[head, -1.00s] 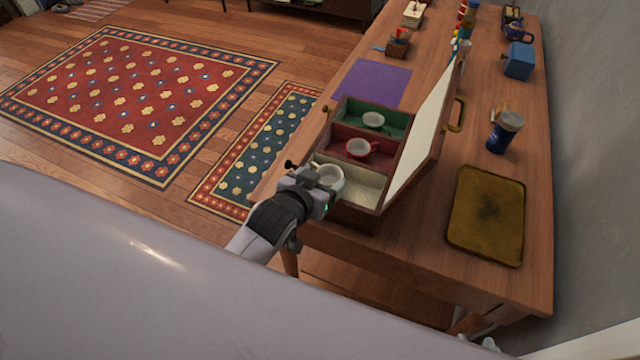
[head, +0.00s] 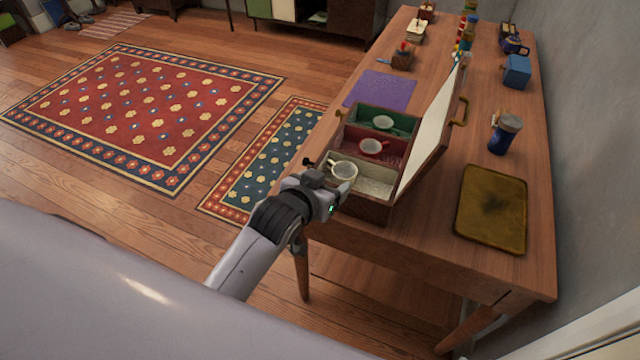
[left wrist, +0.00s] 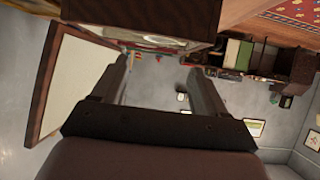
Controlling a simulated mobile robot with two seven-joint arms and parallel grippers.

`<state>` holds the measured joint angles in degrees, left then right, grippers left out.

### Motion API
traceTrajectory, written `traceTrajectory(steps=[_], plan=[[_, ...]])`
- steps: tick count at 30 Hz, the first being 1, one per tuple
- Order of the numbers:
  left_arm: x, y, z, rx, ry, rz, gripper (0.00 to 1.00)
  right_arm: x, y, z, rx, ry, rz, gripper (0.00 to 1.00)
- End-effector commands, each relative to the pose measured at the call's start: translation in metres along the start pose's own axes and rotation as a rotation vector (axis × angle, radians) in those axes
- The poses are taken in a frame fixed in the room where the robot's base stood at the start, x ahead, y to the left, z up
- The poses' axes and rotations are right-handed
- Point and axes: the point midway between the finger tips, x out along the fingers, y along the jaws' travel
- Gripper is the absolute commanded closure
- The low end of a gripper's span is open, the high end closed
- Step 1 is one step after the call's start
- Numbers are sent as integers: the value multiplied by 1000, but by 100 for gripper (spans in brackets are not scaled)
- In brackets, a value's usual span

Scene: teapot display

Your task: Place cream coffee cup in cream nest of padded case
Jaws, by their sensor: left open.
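The cream coffee cup (head: 343,170) sits in the near, cream-lined compartment of the open padded case (head: 368,208), toward its left end. It looks upright; its base is hidden. My left gripper (head: 338,188) is just in front of the cup at the case's near left corner, and it is open. Whether a finger touches the cup cannot be told. In the left wrist view the fingers (left wrist: 158,80) are spread with nothing between them, and the case's side (left wrist: 140,12) is above them. My right gripper is not in view.
The case lid (head: 432,125) stands open on the right. A tray (head: 491,210) and a blue tumbler (head: 504,135) are further right. A purple mat (head: 380,90) lies behind.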

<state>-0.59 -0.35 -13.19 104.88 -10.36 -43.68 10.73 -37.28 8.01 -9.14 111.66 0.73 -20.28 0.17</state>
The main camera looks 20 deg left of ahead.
Motion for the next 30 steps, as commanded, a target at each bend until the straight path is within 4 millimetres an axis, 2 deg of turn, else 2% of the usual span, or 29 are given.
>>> traceTrajectory(steps=[5, 8, 11, 15, 18, 21, 25, 30], plan=[[-1, 0, 3, 1, -3, 2, 27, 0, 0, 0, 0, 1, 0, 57], [-6, -2, 23, 5, -18, 9, 27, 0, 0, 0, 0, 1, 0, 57], [-20, -5, 61, 15, -46, 24, 27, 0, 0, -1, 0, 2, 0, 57], [-51, -10, 121, 32, -84, 51, 27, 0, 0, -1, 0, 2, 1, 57], [-76, -13, 157, 42, -107, 69, 27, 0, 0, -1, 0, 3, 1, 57], [-98, -15, 183, 50, -123, 82, 27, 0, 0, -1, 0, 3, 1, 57], [-118, -17, 202, 56, -134, 92, 27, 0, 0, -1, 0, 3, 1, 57], [-126, -18, 209, 57, -136, 96, 27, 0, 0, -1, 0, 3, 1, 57]])
